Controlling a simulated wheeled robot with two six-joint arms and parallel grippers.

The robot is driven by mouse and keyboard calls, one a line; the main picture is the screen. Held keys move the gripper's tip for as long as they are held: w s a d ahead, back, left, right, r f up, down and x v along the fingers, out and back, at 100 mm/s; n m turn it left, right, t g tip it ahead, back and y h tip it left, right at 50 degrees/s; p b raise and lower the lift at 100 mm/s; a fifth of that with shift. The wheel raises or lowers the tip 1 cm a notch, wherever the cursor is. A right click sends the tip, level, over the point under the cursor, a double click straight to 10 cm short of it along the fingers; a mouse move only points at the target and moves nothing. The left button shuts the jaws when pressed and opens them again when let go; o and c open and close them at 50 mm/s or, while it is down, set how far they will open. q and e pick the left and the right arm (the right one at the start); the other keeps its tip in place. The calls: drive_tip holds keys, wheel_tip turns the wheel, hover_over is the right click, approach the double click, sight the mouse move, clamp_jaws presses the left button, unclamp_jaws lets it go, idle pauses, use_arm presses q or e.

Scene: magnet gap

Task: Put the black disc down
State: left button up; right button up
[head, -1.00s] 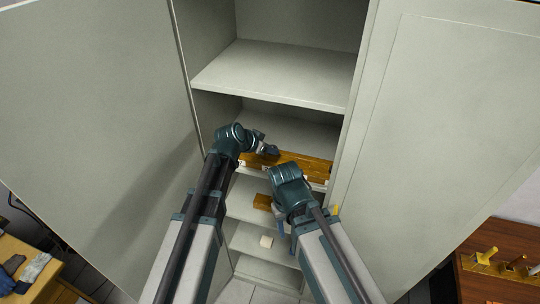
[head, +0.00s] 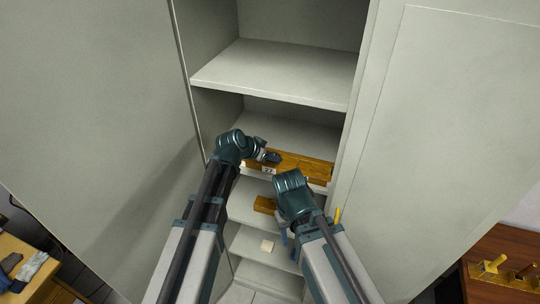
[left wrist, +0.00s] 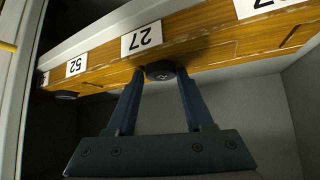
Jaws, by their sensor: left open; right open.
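A wooden board (head: 305,167) with white number labels lies on a cabinet shelf; it also shows in the left wrist view (left wrist: 210,45). In the left wrist view a black disc (left wrist: 161,71) is at the board below the label 27, between the fingertips of my left gripper (left wrist: 160,76). The fingers are open around it; whether they touch it I cannot tell. A second black disc (left wrist: 66,95) is at the board near the label 52. My left gripper (head: 269,156) is at the board in the head view. My right gripper (head: 286,240) hangs lower, partly hidden by its arm.
The tall grey cabinet has an empty upper shelf (head: 275,75) and wide open doors (head: 450,130) on both sides. Tables stand at the lower left (head: 50,265) and lower right (head: 505,240).

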use_arm(q)
drive_tip(key=p+v, duration=0.8)
drive_tip(key=v, duration=0.4)
drive_tip(key=s+f+n+g+y, duration=0.2)
drive_tip(key=s+f+g+y, duration=0.1)
drive_tip(key=s, duration=0.7)
drive_tip(key=s+f+n+g+y, duration=0.2)
drive_tip(key=s+f+g+y, duration=0.1)
drive_tip(key=s, duration=0.7)
drive_tip(key=shift+s+d+n+g+y, duration=0.25)
drive_tip(key=shift+d+n+g+y, duration=0.05)
drive_tip(key=shift+g+y, duration=0.3)
drive_tip(key=shift+f, duration=0.1)
wheel_tip(320, 180, down, 22)
drive_tip(key=b, duration=2.2)
drive_tip(key=shift+f, duration=0.2)
drive_tip(key=shift+w+r, duration=0.1)
